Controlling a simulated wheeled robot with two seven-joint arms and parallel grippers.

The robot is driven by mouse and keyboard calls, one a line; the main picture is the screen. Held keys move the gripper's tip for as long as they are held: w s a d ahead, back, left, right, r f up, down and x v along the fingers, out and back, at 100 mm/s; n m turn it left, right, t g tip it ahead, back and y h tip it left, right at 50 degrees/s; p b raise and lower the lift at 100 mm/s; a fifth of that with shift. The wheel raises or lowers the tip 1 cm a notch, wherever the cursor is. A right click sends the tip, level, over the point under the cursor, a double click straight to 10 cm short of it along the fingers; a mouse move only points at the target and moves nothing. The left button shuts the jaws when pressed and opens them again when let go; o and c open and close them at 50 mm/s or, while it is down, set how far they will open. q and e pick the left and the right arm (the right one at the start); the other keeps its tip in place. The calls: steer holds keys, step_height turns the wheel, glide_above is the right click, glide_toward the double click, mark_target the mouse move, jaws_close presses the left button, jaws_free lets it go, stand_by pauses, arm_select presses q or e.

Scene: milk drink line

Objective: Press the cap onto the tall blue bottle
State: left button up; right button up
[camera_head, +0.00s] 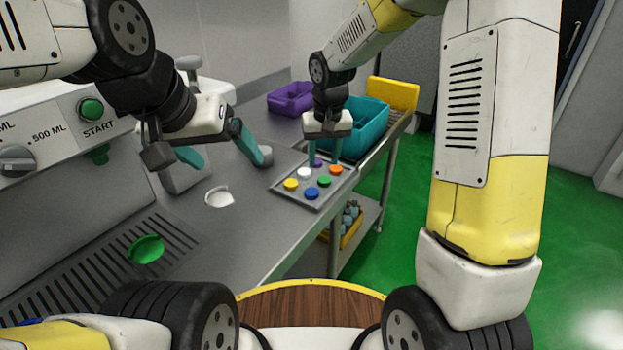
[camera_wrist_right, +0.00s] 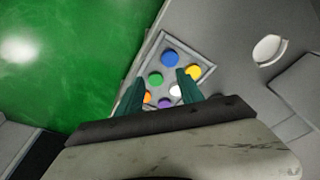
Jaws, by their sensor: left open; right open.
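No tall blue bottle can be made out in either view. Several caps sit in a grey tray (camera_head: 297,199): a blue cap (camera_head: 311,194), yellow cap (camera_head: 290,184), white cap (camera_head: 304,173), green cap (camera_head: 324,180), orange cap (camera_head: 336,170) and purple cap (camera_head: 316,162). My right gripper (camera_head: 322,160) is open, pointing down over the tray's far part. In the right wrist view its fingers (camera_wrist_right: 160,84) span the green, white, orange and purple caps, and no cap is visibly gripped. My left gripper (camera_head: 225,160) is open and empty above the counter, left of the tray.
A round white-rimmed recess (camera_head: 219,198) is in the counter. A green round piece (camera_head: 146,249) sits over the drain grate (camera_head: 95,268) at the front left. A teal crate (camera_head: 366,122) and purple crate (camera_head: 290,98) stand behind the tray. Green floor lies right.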

glide_toward(312, 192)
steer(key=shift+w+f, duration=0.25)
steer(key=shift+w, duration=0.2)
steer(key=shift+w+f, duration=0.15)
steer(key=shift+f, duration=1.1)
steer(key=shift+w+a+f, duration=0.1)
steer(key=shift+w+f, duration=0.05)
steer(key=shift+f, duration=1.15)
steer(key=shift+w+a+f, duration=0.1)
steer(key=shift+w+f, duration=0.05)
steer(key=shift+f, duration=1.15)
steer(key=shift+c, duration=0.4)
